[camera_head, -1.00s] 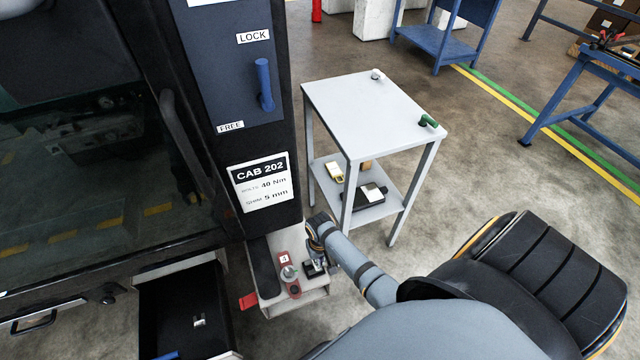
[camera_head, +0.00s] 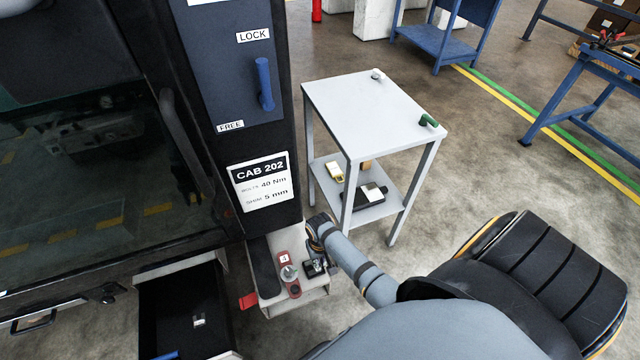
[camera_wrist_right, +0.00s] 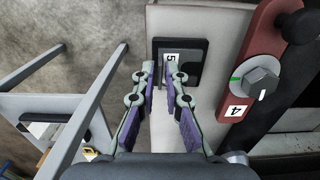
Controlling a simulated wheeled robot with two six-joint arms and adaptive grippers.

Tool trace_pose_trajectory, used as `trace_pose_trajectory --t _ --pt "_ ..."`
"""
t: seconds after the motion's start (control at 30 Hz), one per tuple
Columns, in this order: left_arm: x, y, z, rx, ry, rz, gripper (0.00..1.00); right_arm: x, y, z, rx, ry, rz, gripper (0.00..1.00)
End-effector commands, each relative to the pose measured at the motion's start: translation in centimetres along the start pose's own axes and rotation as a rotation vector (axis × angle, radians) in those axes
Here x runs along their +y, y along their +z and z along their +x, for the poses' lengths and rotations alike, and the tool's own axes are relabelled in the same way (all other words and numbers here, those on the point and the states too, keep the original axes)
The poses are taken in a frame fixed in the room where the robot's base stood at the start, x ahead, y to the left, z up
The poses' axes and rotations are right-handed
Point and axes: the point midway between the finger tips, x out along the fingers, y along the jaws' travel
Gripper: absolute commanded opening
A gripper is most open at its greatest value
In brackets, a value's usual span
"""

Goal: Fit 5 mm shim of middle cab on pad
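A dark square shim block (camera_wrist_right: 196,62) labelled 5 lies on the pale ledge (camera_wrist_right: 222,20) in the right wrist view. It also shows as a small black piece (camera_head: 315,268) in the head view. My right gripper (camera_wrist_right: 158,68) has its two fingertips a little apart at the near left corner of this block, with nothing clearly held between them. Whether they touch it I cannot tell. The right gripper is small and partly hidden by its wrist in the head view (camera_head: 318,250). The pad under the block is not clearly visible. My left gripper is out of view.
A red plate (camera_wrist_right: 267,50) with a bolt and label 4 is right beside the block. The cab post carries a sign (camera_head: 264,182) reading CAB 202, shim 5 mm. A grey trolley (camera_head: 365,110) stands behind. An open drawer (camera_head: 185,300) is at left.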

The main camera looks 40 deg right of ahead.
Motion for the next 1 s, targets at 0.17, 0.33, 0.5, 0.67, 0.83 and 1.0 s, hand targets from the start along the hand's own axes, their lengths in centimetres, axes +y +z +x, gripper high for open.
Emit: trace_pose_trajectory --t 0.17,0.33,0.5,0.67,0.83,1.0 --pt "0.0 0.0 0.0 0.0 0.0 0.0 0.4 0.0 0.0 0.0 0.0 0.0 0.0 0.32" --pt "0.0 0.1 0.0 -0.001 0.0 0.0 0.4 0.0 0.0 0.0 0.0 0.0 0.0 0.32" --pt "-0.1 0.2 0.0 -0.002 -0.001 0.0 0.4 0.0 -0.1 -1.1 0.002 0.0 0.0 0.32" --pt "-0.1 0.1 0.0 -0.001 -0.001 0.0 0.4 0.1 -0.1 -4.7 0.005 0.001 0.0 0.32" --pt "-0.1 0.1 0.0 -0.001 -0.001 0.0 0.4 0.0 -0.1 -8.7 0.004 -0.001 -0.001 0.32" --pt "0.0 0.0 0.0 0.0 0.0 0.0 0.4 0.0 -0.1 -11.3 0.001 0.001 0.0 0.32"
